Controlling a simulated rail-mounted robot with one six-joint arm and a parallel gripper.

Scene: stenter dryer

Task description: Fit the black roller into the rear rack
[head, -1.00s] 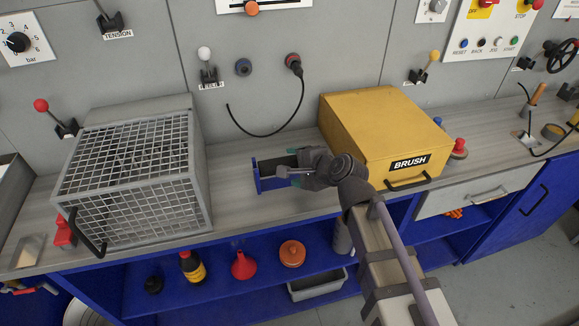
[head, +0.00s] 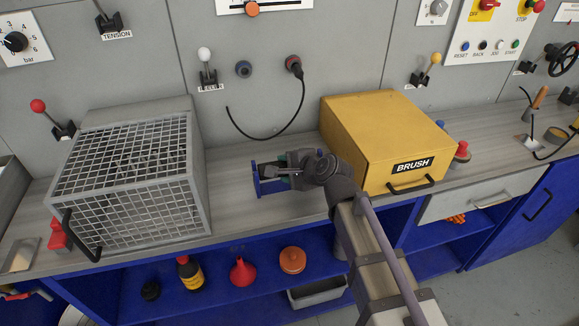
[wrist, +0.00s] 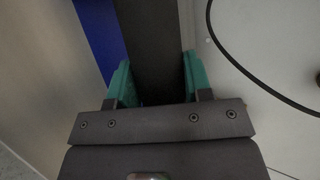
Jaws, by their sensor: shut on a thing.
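My gripper (head: 284,172) is shut on the black roller, low over the worktop at a small blue rack (head: 257,181). In the wrist view the black roller (wrist: 148,38) shows as a dark bar between the two teal finger pads and runs away from me. A blue strip (wrist: 99,28), which looks like part of the rack, lies to its left. In the head view my gripper hides much of the rack and the roller. I cannot tell whether the roller touches the rack or sits in a slot.
A grey mesh-covered box (head: 128,185) stands on the worktop to the left. A yellow box marked BRUSH (head: 380,135) stands close on the right. A black cable (head: 300,105) hangs on the wall behind. The worktop (head: 228,195) between mesh box and rack is clear.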

